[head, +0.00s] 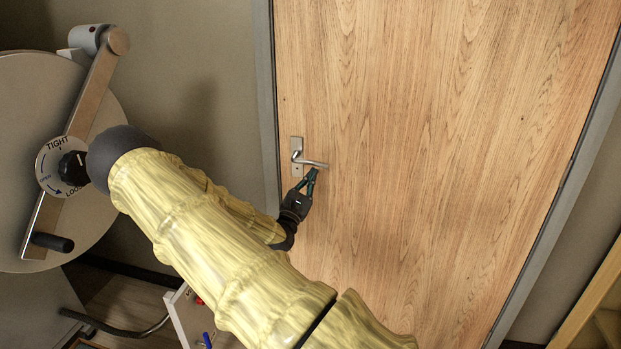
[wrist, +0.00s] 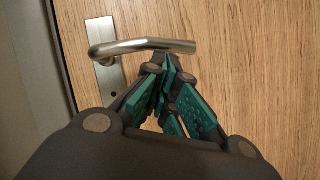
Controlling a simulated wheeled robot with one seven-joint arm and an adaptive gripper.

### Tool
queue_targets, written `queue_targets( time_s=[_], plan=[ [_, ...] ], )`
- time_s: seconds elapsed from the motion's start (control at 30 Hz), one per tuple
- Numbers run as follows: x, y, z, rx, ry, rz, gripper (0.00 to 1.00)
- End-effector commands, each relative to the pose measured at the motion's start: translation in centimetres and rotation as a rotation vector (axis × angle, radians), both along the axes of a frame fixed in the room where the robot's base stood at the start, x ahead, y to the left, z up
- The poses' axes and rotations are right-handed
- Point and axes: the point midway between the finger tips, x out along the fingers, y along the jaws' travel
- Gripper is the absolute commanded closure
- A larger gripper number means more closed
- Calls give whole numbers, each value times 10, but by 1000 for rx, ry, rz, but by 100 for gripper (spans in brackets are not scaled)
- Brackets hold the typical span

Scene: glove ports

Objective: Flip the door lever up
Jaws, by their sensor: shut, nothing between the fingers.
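The door lever (head: 312,163) is a silver metal handle on an upright plate (head: 297,157) near the left edge of a wooden door (head: 420,130). The lever points right and lies roughly level. It also shows in the wrist view (wrist: 150,45), across the upper middle. My gripper (head: 312,173) is shut and empty, its teal-padded fingertips just below the lever. In the wrist view my fingertips (wrist: 170,62) sit under the lever's right part, very close to it. I cannot tell whether they touch it.
A round grey hatch (head: 30,110) with a metal bar, a dial marked TIGHT and a black knob (head: 52,242) stands at the left. A cart-like item (head: 190,312) with a bent tube is at the lower left. The door face right of the lever is clear.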

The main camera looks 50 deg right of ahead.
Motion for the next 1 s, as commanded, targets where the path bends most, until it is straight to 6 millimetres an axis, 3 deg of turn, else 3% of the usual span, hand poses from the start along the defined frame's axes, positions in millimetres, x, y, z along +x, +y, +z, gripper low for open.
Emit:
queue_targets(
  time_s=[0.2, 0.7, 1.0],
  plan=[
    [-5, 7, -38, 0, 2, -7, 100],
    [-26, 80, -69, 1, 2, -5, 100],
    [-30, 92, -75, 1, 0, -7, 100]
  ],
)
